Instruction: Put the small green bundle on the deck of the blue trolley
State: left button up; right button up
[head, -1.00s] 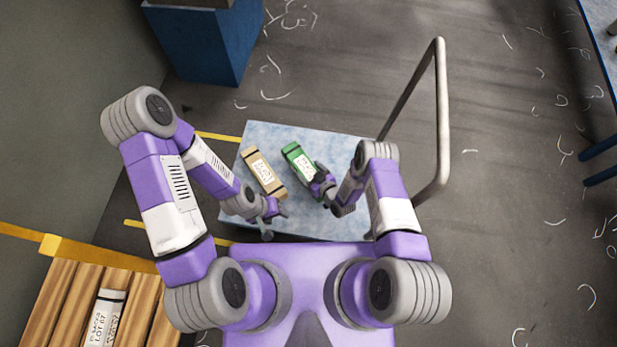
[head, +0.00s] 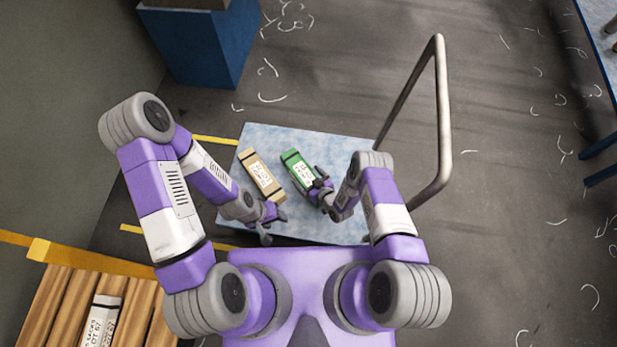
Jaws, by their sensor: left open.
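The small green bundle (head: 299,168), with a white label, is over the pale blue deck of the trolley (head: 340,152), near its middle. It looks laid flat, but I cannot tell if it fully touches the deck. My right gripper (head: 312,188) is at the bundle's near end, its fingers close around that end; whether they grip it is unclear. My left gripper (head: 275,228) is open and empty over the deck's near left part, below a tan bundle.
The tan bundle (head: 261,175) lies on the deck left of the green one. The trolley's grey handle (head: 441,120) rises on the right. A blue bin (head: 203,45) stands behind left. A slatted wooden pallet (head: 60,300) with a white bundle (head: 101,322) is front left. The deck's right part is clear.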

jog(key=shift+r, duration=0.15)
jog(key=p+v, duration=0.3)
jog(key=v, duration=0.4)
jog(key=shift+s+d, duration=0.15)
jog(key=shift+s, duration=0.05)
jog(key=shift+r, duration=0.1)
